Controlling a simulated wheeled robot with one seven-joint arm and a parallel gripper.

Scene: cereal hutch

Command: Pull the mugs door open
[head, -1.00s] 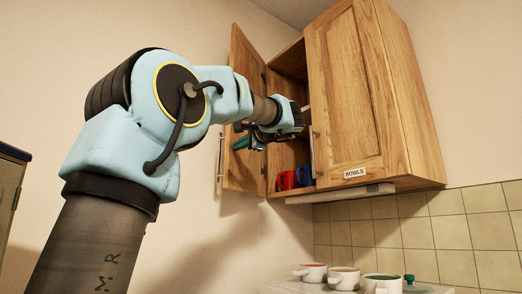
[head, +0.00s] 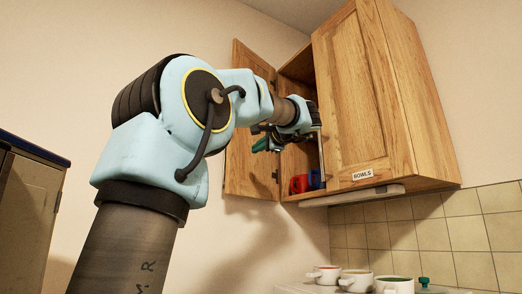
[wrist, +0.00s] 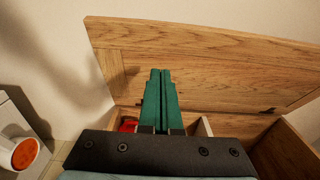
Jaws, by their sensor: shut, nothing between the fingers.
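The mugs door (head: 247,172) is the left wooden door of the wall cabinet. It stands swung wide open to the left, its inner face showing. In the wrist view the door (wrist: 215,60) spans the upper part. My gripper (head: 262,144) is at the inner side of the open door, in front of the cabinet opening. Its green fingers (wrist: 160,72) are closed together with nothing between them and overlap the door panel; I cannot tell whether they touch it. A red mug (head: 298,184) and a blue mug (head: 315,179) sit inside the cabinet. The door's handle is out of sight.
The bowls door (head: 355,100) beside the opening is shut, with a BOWLS label (head: 362,175). Several white cups (head: 356,280) stand on the counter below. A dark-topped cabinet (head: 30,190) is at the far left. The wall left of the door is clear.

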